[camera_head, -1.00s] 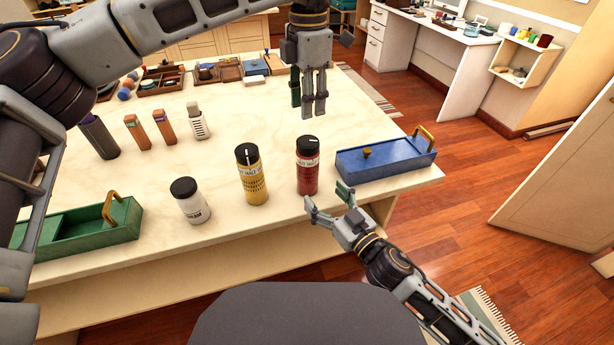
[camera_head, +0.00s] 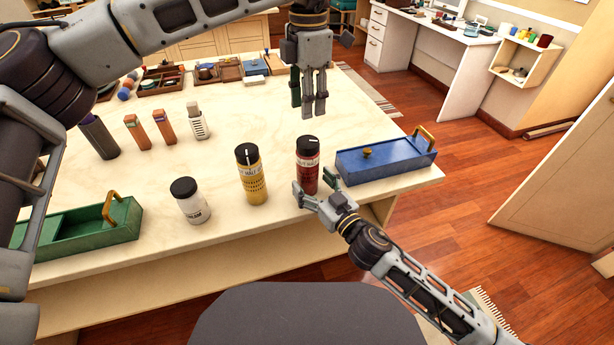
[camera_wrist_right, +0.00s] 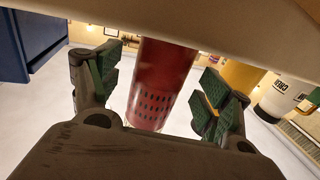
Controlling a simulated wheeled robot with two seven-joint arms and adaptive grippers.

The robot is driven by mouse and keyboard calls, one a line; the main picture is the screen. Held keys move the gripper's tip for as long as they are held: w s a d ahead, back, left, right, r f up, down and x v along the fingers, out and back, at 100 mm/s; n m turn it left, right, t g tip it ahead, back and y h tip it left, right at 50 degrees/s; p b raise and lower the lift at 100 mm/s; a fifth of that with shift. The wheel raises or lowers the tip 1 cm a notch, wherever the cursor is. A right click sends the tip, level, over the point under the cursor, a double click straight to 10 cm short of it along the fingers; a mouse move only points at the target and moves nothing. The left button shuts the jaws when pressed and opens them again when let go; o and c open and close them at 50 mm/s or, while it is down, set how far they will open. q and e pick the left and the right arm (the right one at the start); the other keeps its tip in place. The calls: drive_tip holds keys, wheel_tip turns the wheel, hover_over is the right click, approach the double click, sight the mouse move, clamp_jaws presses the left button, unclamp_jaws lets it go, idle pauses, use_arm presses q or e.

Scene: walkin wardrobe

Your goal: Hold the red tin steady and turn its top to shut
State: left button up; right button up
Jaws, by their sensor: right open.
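The red tin (camera_head: 308,173) stands upright near the table's front edge, with a black top (camera_head: 307,145) bearing a white line mark. My right gripper (camera_head: 317,189) is open, low at the tin's near side, with its fingers towards either side of the tin. In the right wrist view the red tin (camera_wrist_right: 160,85) shows between the spread fingers (camera_wrist_right: 155,90), with gaps on both sides; its top is out of that view. My left gripper (camera_head: 309,108) points down, empty, above the table behind the tin. Its fingers appear apart, one partly hidden behind the other.
A yellow tin (camera_head: 252,180) and white jar (camera_head: 190,203) stand left of the red tin. A blue box (camera_head: 385,161) is close on its right. A green tray (camera_head: 85,229) lies at the left.

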sight(307, 177)
drive_tip(key=shift+x, duration=1.55)
drive_tip(key=c, duration=1.3)
drive_tip(key=shift+o, duration=0.2)
